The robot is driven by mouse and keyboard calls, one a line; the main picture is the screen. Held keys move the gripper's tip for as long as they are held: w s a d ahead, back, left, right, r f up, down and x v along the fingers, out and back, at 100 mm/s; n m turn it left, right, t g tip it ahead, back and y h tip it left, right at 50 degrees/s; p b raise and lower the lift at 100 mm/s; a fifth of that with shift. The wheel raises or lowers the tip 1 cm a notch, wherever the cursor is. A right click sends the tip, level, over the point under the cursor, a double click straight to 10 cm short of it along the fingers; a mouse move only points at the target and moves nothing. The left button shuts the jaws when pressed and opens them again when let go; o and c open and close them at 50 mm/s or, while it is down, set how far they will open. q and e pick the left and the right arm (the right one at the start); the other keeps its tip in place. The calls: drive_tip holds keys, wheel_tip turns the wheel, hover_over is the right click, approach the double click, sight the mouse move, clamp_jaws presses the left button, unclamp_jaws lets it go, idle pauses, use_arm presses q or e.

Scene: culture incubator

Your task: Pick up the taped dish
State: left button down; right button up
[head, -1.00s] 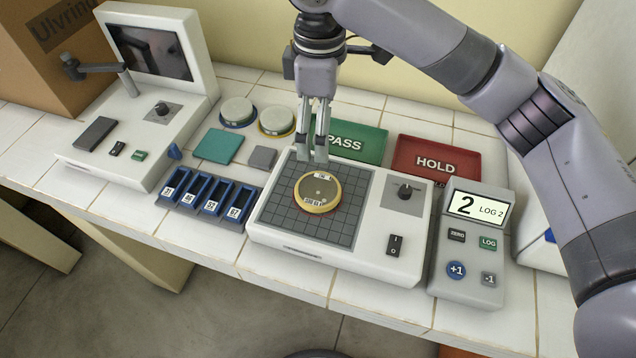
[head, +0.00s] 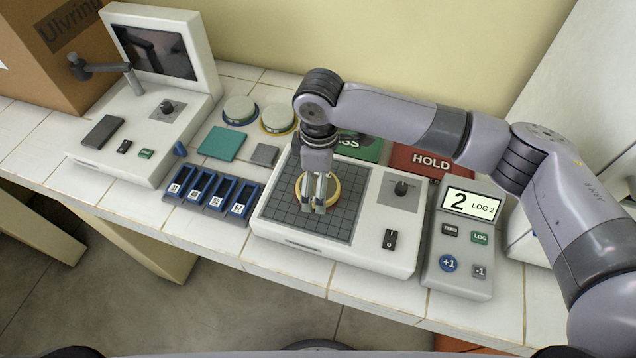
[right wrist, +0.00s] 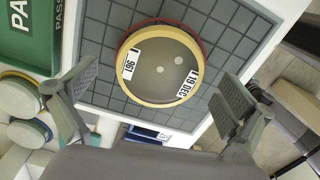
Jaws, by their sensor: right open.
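The taped dish is a round dish with a yellow band (right wrist: 158,62) and two white labels, one reading "19 DEC". It rests on the dark gridded plate of a white device. In the head view the dish (head: 333,188) is partly hidden behind my right gripper. My right gripper (head: 319,208) points down over it with its fingers apart. In the right wrist view the gripper (right wrist: 155,100) is open, one finger on each side of the dish, and neither visibly touches it. Height above the plate is hard to tell. My left gripper is not in view.
The gridded device (head: 345,257) has a knob and a switch. The counter (head: 487,212) stands to its right. Behind are a green PASS tray (head: 372,149) and a red HOLD tray (head: 432,158). A blue slotted rack (head: 210,195) and two lidded dishes (head: 240,110) are left.

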drive_tip(key=shift+f, duration=0.55)
drive_tip(key=shift+c, duration=0.6)
drive_tip(key=c, duration=1.3)
